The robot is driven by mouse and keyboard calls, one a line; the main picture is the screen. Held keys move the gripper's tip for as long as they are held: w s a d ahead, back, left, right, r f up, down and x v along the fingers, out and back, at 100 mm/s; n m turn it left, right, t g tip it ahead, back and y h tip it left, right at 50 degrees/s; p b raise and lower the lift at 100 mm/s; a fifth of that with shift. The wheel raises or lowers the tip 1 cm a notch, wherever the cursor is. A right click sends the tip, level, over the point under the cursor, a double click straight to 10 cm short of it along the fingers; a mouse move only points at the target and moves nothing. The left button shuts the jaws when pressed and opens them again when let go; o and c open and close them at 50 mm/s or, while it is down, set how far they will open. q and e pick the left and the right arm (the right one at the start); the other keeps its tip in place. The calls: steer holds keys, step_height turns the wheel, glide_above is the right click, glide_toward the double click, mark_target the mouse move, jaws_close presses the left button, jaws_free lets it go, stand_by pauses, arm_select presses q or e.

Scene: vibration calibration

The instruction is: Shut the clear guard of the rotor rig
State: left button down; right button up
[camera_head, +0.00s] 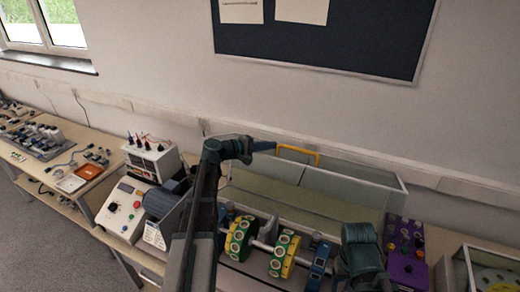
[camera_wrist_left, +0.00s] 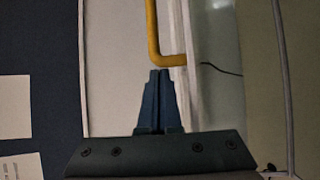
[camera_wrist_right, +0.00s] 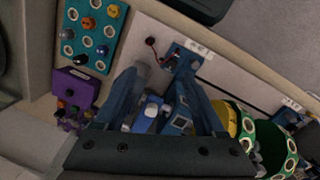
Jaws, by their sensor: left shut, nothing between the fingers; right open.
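The clear guard (camera_head: 350,188) of the rotor rig stands raised, tilted back behind the rotors. Its yellow handle (camera_head: 300,150) is on its upper edge. My left gripper (camera_head: 272,146) is shut and empty, its tips beside the handle's left end. In the left wrist view, the handle (camera_wrist_left: 154,35) lies just beyond the shut fingertips (camera_wrist_left: 159,73); whether they touch is unclear. The rig's shaft carries green and yellow rotors (camera_head: 284,256). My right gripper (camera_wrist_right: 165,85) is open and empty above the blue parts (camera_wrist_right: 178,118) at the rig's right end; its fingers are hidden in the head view.
A purple control box (camera_head: 406,270) stands right of the rig. A white control box (camera_head: 125,210) and a power supply (camera_head: 150,160) stand on its left. A clear-walled case (camera_head: 480,265) is at the far right. The wall rises close behind the guard.

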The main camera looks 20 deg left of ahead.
arm_select(q)
steer(key=shift+x, duration=0.9)
steer(key=shift+s, duration=0.1)
